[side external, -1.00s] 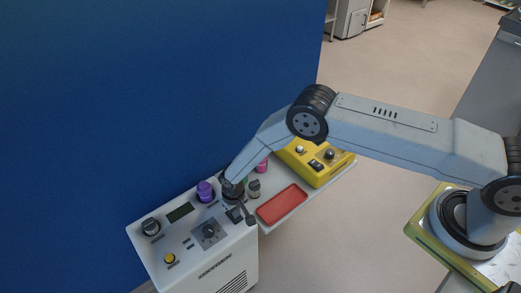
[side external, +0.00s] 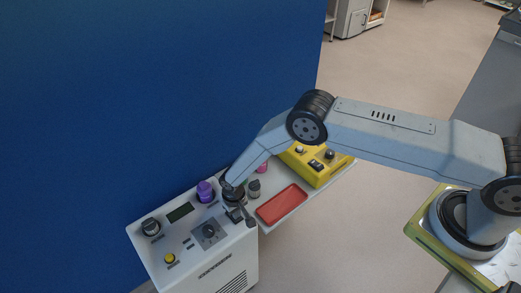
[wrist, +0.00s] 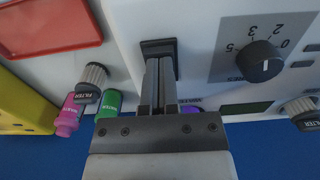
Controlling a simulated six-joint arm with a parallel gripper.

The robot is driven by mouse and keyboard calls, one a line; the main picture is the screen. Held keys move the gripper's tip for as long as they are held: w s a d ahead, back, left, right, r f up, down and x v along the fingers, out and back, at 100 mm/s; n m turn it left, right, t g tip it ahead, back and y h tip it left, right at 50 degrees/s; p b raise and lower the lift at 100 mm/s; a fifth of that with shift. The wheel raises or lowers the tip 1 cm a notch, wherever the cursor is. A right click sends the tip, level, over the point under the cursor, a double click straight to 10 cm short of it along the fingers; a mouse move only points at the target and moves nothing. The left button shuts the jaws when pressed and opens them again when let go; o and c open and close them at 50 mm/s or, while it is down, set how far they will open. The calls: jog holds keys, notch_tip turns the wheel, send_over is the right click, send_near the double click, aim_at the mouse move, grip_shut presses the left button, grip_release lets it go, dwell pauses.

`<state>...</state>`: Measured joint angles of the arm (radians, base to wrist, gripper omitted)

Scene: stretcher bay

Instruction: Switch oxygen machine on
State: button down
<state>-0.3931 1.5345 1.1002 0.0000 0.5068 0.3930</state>
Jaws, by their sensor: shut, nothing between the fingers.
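The oxygen machine (side external: 192,262) is the white box at the lower left of the side view; its top panel also fills much of the wrist view (wrist: 215,85). It has a black dial (side external: 209,231), which shows in the wrist view (wrist: 260,61) with numbers around it. A black rocker switch (wrist: 160,45) sits beside the dial plate. My gripper (wrist: 160,62) is shut and empty, with its fingertips over the near edge of the switch. I cannot tell whether they touch it. In the side view, my gripper (side external: 246,217) is low over the panel's right end and partly hides the switch.
A yellow button (side external: 170,258), a dark display (side external: 181,211) and a purple bottle (side external: 205,191) are on the machine. A red tray (side external: 282,204) and a yellow device (side external: 318,163) stand to the right. A blue wall (side external: 150,100) rises behind.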

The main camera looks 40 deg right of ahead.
jog(key=shift+f, duration=0.15)
jog(key=shift+r, duration=3.55)
